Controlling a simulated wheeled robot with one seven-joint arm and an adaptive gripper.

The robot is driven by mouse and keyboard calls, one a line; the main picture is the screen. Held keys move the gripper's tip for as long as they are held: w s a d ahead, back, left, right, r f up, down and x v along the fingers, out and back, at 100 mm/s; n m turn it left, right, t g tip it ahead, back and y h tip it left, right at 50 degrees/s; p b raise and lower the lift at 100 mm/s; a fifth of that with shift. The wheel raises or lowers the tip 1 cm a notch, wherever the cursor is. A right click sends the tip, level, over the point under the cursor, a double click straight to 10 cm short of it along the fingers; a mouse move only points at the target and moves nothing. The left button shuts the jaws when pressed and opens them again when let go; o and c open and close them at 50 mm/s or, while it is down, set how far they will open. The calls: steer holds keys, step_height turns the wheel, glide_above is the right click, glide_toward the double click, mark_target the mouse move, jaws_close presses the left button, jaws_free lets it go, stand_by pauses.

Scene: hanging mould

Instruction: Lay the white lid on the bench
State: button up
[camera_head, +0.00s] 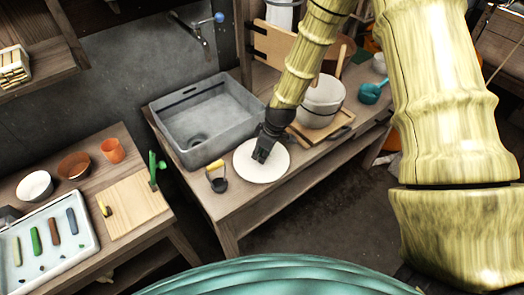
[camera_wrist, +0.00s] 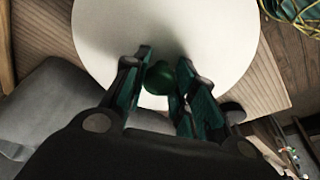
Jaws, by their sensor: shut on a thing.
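The round white lid (camera_head: 268,174) is low over the wooden bench (camera_head: 311,161), in front of the grey sink. It looks flat and level; whether it touches the bench or hangs just above it I cannot tell. My gripper (camera_head: 261,153) points down at the middle of the lid. In the wrist view, my gripper (camera_wrist: 163,62) has its fingers on both sides of the dark green knob (camera_wrist: 158,78) of the white lid (camera_wrist: 165,25), shut on it. The fingers and wrist hide the near part of the lid.
The grey sink (camera_head: 195,112) lies behind and left of the lid. A small black pan or ladle with a yellow handle (camera_head: 216,174) is close to its left. A white pot (camera_head: 323,97) stands on a wooden board (camera_head: 303,136) to the right. A teal ladle (camera_head: 371,93) lies farther right.

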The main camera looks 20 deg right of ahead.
mark_target(270, 161)
steer(key=shift+f, duration=0.2)
steer(key=o, duration=1.1)
steer(key=shift+c, duration=0.2)
steer(key=b+v, duration=0.3)
steer(key=v, duration=0.9)
steer(key=shift+r+b, duration=0.2)
steer(key=shift+b, duration=0.15)
steer(key=shift+a, duration=0.1)
